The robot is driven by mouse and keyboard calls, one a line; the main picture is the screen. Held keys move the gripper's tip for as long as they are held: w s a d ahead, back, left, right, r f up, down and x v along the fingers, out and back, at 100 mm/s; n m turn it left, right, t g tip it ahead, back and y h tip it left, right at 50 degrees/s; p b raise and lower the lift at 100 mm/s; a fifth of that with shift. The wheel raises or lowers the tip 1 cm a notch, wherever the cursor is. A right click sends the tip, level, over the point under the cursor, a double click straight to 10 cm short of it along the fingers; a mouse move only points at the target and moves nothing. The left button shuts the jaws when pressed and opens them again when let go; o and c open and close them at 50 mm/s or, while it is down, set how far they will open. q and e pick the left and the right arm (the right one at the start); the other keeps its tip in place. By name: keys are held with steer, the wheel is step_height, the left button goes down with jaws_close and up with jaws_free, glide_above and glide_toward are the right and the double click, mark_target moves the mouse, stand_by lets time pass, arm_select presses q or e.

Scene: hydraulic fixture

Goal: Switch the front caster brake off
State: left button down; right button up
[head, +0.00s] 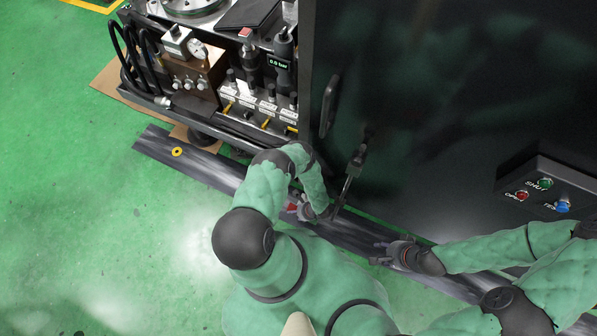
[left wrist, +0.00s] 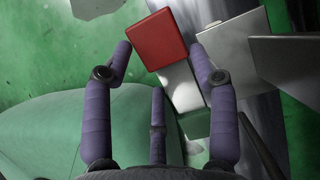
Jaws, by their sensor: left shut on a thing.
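The front caster brake shows as a small red pedal (head: 291,207) low beside the dark cabinet, partly hidden by my left arm. In the left wrist view it is a red block (left wrist: 158,40) at the end of a pale metal lever (left wrist: 183,90). My left gripper (head: 306,208) is at the pedal; in the left wrist view its purple fingers (left wrist: 163,52) stand on both sides of the red block and lever, shut on it. The caster wheel is not clearly visible. My right gripper (head: 384,253) is empty, its fingers apart, to the right and lower in the head view.
A tall dark cabinet (head: 430,120) with a handle (head: 329,106) fills the right. A button box (head: 548,190) is on it. The hydraulic bench (head: 215,85) with gauge and valves stands at upper left. A yellow ring (head: 177,152) lies on a dark floor strip. Green floor is free at left.

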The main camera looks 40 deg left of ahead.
stand_by(0.3)
arm_select(q)
steer(key=shift+c, duration=1.7)
jaws_free()
